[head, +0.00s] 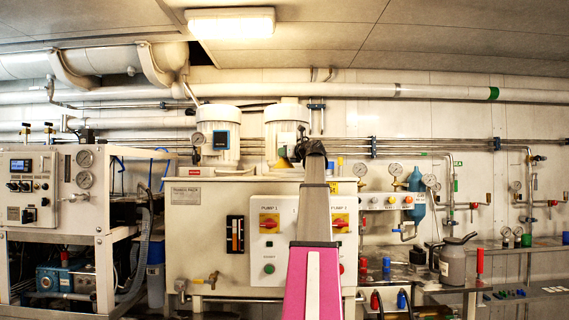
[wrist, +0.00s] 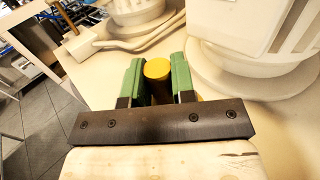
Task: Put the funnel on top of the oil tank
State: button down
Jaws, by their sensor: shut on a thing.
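My gripper (wrist: 156,76) has green fingers, shut on a yellow round-topped piece, which I take to be the funnel (wrist: 157,68). In the head view a small yellow patch of it (head: 284,163) shows beside my dark wrist, with my arm hiding much of the area. The oil tank (head: 205,225) is the large cream box with two white motors on top. In the wrist view its cream top (wrist: 115,85) lies under the fingers and the funnel. I cannot tell whether the funnel touches the tank top.
The white motors (head: 218,135) and (wrist: 225,55) stand close around the gripper. A pale pipe (wrist: 135,42) runs across the tank top. A control box with pump switches (head: 268,240) is on the tank's front. A grey jug (head: 453,262) stands on the right shelf.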

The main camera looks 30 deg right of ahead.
aim_at(288, 161)
jog(key=shift+f, duration=1.95)
jog(key=shift+f, duration=0.1)
jog(key=c, duration=0.9)
grip_release()
jog(key=shift+c, duration=0.2)
jog(key=v, duration=1.2)
